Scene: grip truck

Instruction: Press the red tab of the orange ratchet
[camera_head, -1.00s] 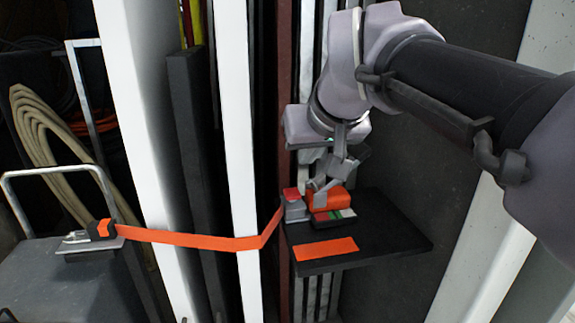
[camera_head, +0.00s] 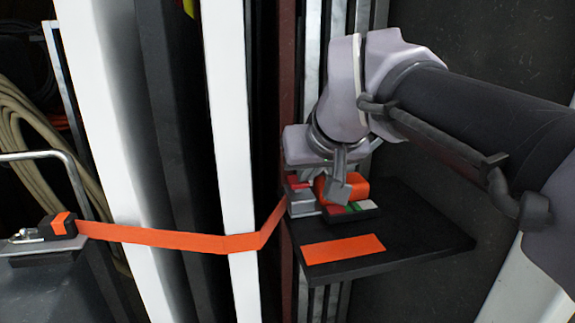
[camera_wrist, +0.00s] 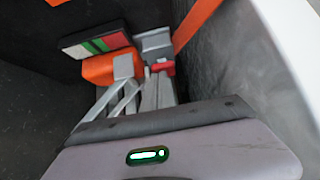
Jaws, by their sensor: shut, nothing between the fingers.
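The orange ratchet (camera_head: 352,187) sits on the dark shelf (camera_head: 425,232) in the head view. Its red tab (camera_head: 297,181) is at the left, above a grey metal part (camera_head: 303,202). My gripper (camera_head: 337,190) is shut and empty, low in front of the orange body. In the wrist view the orange body (camera_wrist: 95,71) is left of the fingers, and the red tab (camera_wrist: 164,68) is close to the right of the fingertips (camera_wrist: 138,72). I cannot tell whether the fingers touch the tab; they partly hide the ratchet.
An orange strap (camera_head: 160,239) runs left from the ratchet past a white post (camera_head: 231,150) to a black and orange buckle (camera_head: 58,226). An orange patch (camera_head: 343,249) lies on the shelf's front. A dark wall stands behind the shelf at the right.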

